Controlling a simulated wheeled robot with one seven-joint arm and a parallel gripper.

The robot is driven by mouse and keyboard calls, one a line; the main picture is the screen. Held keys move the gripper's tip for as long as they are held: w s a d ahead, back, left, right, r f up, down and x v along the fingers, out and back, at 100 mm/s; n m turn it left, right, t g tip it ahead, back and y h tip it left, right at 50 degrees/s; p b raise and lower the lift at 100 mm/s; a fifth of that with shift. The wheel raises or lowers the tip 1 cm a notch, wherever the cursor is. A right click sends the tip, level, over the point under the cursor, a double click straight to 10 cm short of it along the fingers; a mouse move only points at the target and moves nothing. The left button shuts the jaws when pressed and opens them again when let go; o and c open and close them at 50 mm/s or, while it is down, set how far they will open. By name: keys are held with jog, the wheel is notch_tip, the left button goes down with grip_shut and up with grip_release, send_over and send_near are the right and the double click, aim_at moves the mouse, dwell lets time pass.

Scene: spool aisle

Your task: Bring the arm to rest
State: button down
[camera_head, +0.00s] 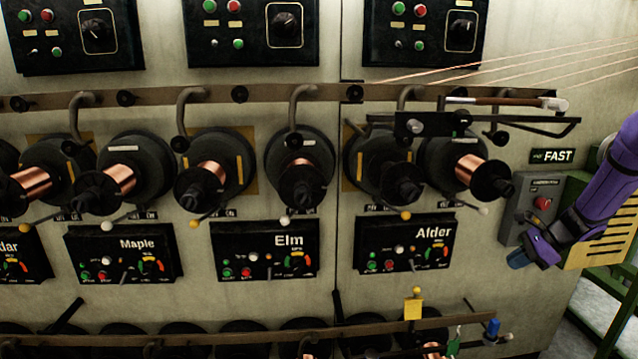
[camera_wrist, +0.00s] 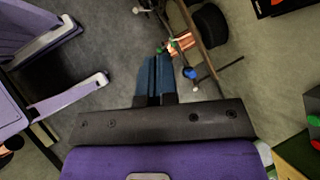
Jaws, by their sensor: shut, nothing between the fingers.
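My purple arm comes in at the right of the head view. My gripper (camera_head: 519,258) is at its lower end, in front of the machine and just below the grey switch box. In the wrist view the two blue fingers of my gripper (camera_wrist: 155,82) lie together, shut, with nothing between them. They are over the grey floor, apart from the lower rail. My gripper touches nothing that I can see.
The spool machine (camera_head: 326,224) fills the head view, with copper spools (camera_head: 467,168) and levers sticking out. A lower rail (camera_head: 270,335) has a blue-tipped lever (camera_head: 492,328). A green frame (camera_head: 600,310) stands at the right.

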jog(key=s+a+r+n+g+h, duration=0.1)
jog(key=s+a+r+n+h, duration=0.1)
jog(key=s+a+r+n, duration=0.55)
jog(key=s+a+r+n+h, duration=0.1)
jog(key=s+a+r+n, duration=0.25)
jog(key=a+r, duration=0.75)
jog(key=s+a+r+n+h, duration=0.1)
jog(key=s+r+n, duration=0.1)
jog(key=s, duration=0.5)
jog(key=s+a+r+n+t+h, duration=0.1)
jog(key=s+a+r+n, duration=0.1)
jog(key=s, duration=0.6)
jog(key=s+a+r+n+t+h, duration=0.1)
jog(key=s+a+r+n+h, duration=0.1)
jog(key=s+r+n, duration=0.2)
jog(key=s+n, duration=0.2)
jog(key=s, duration=0.2)
jog(key=shift+a, duration=0.2)
